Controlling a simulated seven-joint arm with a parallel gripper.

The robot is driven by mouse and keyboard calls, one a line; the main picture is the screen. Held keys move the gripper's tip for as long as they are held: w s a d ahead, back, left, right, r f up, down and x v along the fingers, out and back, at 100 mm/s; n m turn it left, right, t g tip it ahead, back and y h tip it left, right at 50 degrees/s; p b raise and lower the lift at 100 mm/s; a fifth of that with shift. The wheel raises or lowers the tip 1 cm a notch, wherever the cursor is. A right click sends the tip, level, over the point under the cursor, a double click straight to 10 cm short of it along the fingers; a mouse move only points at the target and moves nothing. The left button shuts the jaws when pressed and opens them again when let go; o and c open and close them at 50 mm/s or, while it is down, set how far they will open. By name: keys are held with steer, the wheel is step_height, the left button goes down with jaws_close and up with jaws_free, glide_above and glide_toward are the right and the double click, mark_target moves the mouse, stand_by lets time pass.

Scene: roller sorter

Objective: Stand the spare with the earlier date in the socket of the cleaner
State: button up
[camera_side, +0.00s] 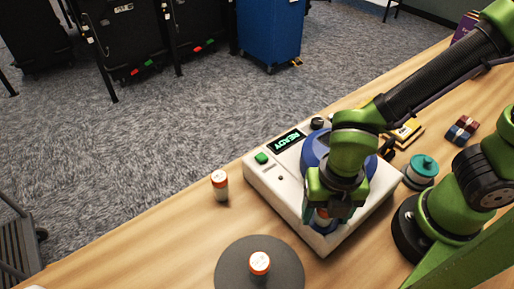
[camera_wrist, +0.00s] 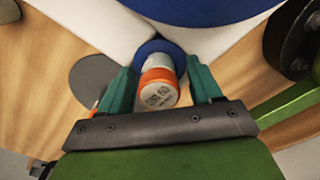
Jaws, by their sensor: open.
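The cleaner (camera_side: 262,185) is a white box with a blue round part, a green button and a display reading READY. An orange-and-white spare (camera_wrist: 158,82) stands in a blue ring (camera_wrist: 172,46) at the cleaner's corner, seen in the wrist view. My gripper (camera_wrist: 161,70) is open around it, with a gap on each side. The side view shows this spare (camera_side: 322,217) partly hidden by the fingers. A second spare (camera_side: 219,185) stands on the table left of the cleaner. A third (camera_side: 260,263) stands on a grey disc (camera_side: 231,268). Dates are too small to read.
A teal-topped jar (camera_side: 423,167) stands right of the cleaner, near my arm's base. Small red and blue blocks (camera_side: 462,130) and a yellow item (camera_side: 404,133) lie farther back. The table's left front area is mostly clear.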

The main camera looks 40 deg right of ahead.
steer(key=shift+r, duration=0.1)
step_height(320, 180, up, 12)
steer(key=shift+f, duration=0.1)
steer(key=w+d+r+m+t+y, duration=0.1)
steer(key=d+m, duration=0.3)
steer(key=m, duration=0.4)
steer(key=w+d+r+m+t, duration=0.1)
steer(key=w+d+m+t, duration=0.1)
steer(key=m, duration=0.5)
steer(key=w+d+r+m+t+y, duration=0.1)
steer(key=w+d+m+t, duration=0.1)
steer(key=d+m, duration=0.3)
steer(key=shift+w+d+r+m+y, duration=0.2)
steer(key=shift+w+m, duration=0.2)
steer(key=shift+m, duration=0.5)
steer(key=shift+w+d+r+m+y, duration=0.15)
steer(key=shift+w+m, duration=0.2)
steer(key=shift+m, duration=0.55)
steer(key=d+m, duration=0.1)
steer(key=m, duration=0.2)
steer(key=d+m+t, duration=0.1)
steer(key=d+m, duration=0.1)
steer(key=m, duration=0.1)
steer(key=d+r+m+t, duration=0.1)
steer(key=m, duration=0.1)
steer(key=shift+w+d+r+m, duration=0.1)
steer(key=shift+w+d+m, duration=0.15)
steer(key=shift+w+m, duration=0.15)
steer(key=shift+c, duration=0.3)
